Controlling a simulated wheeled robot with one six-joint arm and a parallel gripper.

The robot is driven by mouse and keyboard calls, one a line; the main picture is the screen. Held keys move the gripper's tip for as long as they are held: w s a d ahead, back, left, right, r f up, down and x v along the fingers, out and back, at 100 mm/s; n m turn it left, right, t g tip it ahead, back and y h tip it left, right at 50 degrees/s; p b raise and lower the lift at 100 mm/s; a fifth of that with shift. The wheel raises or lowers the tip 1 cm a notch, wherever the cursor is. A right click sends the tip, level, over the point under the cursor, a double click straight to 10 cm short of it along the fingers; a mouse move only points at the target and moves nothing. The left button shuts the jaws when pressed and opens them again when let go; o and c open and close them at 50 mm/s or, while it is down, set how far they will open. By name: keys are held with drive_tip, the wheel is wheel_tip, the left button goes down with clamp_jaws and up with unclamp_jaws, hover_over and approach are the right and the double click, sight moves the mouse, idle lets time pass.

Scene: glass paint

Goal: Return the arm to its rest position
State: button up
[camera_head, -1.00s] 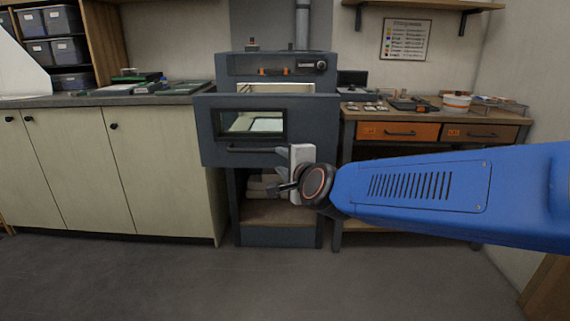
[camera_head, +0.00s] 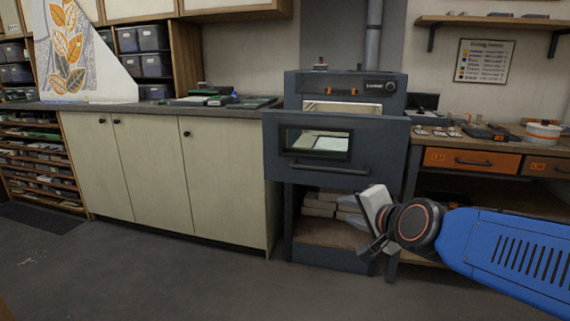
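My blue arm (camera_head: 520,252) reaches in from the right edge of the head view. My gripper (camera_head: 368,222) is at its end, below and to the right of the kiln door, in front of the kiln's lower right leg. It looks clear of the door handle.
A long cabinet (camera_head: 150,185) with a dark counter stands left of the kiln. A workbench with orange drawers (camera_head: 470,161) stands on the right, partly behind my arm. Stacked pale slabs (camera_head: 320,204) lie under the kiln. The grey floor (camera_head: 190,280) in front is clear.

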drive_tip(key=s+d+f+n+g+h, duration=0.1)
drive_tip(key=s+d+f+n+g, duration=0.3)
drive_tip(key=s, duration=0.6)
drive_tip(key=s+d+f+n+g+h, duration=0.2)
drive_tip(key=s+d+f+n+g, duration=0.2)
drive_tip(key=s, duration=0.7)
wheel_tip(320, 180, down, 4)
drive_tip(key=d+n, duration=0.2)
drive_tip(key=n, duration=0.1)
drive_tip(key=shift+s+f, duration=0.15)
drive_tip(key=shift+f, duration=0.1)
